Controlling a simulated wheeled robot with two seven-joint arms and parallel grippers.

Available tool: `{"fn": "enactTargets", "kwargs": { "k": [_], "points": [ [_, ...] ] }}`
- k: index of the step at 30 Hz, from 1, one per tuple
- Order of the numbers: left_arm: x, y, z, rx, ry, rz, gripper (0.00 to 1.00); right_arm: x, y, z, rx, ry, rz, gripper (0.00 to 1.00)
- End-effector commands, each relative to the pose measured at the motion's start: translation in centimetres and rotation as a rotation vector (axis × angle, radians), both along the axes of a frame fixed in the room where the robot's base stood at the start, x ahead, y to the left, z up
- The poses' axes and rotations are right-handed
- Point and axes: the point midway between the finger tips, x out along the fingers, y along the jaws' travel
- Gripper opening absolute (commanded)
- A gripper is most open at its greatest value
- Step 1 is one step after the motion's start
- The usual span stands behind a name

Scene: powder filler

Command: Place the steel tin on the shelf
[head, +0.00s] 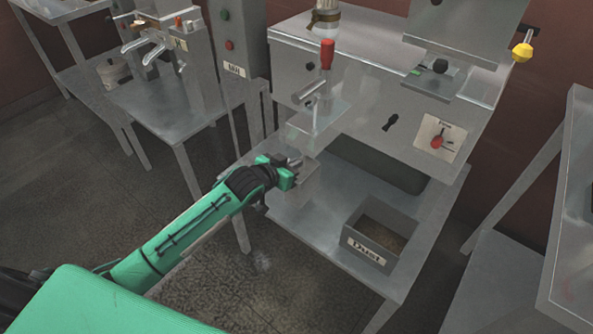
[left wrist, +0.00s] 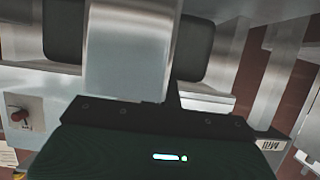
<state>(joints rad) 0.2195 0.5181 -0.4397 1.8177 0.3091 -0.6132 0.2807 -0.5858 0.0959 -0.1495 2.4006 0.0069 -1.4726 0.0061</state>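The steel tin (head: 299,188) appears as a plain grey metal box below the filler's spout, beside my left gripper (head: 290,167). In the left wrist view a broad, shiny steel face (left wrist: 130,50), likely the tin's, stands straight in front of my gripper's palm and runs off the top edge. The fingers are mostly hidden, so I cannot tell whether they grip it. I cannot tell whether the tin rests on the lower steel surface (head: 335,220) or is held above it. My right gripper is not in view.
The powder filler (head: 350,85) has a red-handled lever (head: 327,55) and clear guard (head: 318,118) above my gripper. A grey "Dust" box (head: 370,245) stands to the right. A steel table (head: 165,108) with a tap machine is at left; another table (head: 575,230) is at right.

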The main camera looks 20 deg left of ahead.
Motion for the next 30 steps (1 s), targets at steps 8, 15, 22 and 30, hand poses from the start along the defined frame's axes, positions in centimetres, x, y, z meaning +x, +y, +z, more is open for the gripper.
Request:
{"fn": "enactTargets", "kwargs": {
  "k": [8,15,22,30],
  "points": [
    [1.3,-0.5,-0.7,0.001,0.002,0.000,0.00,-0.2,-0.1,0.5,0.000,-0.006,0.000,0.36],
    [1.2,-0.5,-3.6,0.000,0.001,0.000,0.00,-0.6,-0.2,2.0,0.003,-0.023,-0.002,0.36],
    [1.2,-0.5,-3.5,0.000,0.000,0.000,0.00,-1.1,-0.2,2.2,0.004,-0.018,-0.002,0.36],
    [1.2,-0.5,-3.8,0.000,0.001,0.000,0.24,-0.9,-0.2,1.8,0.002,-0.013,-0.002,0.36]
  ]
}}
